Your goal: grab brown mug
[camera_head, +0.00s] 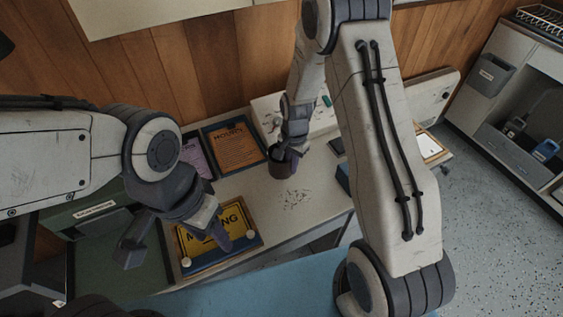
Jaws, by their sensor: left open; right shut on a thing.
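The brown mug (281,168) is dark brown and stands upright at the middle of the desk, or just above it; I cannot tell which. My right gripper (288,150) reaches down to it from above and is shut on its upper part, hiding some of the rim. My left gripper (178,248) is open and empty. It hangs at the left, in front of the yellow sign tray.
The yellow sign tray (190,266) lies at the desk's front left. An orange notice (236,145) and a purple one (194,157) are at the back. A shelf unit (492,110) stands far right.

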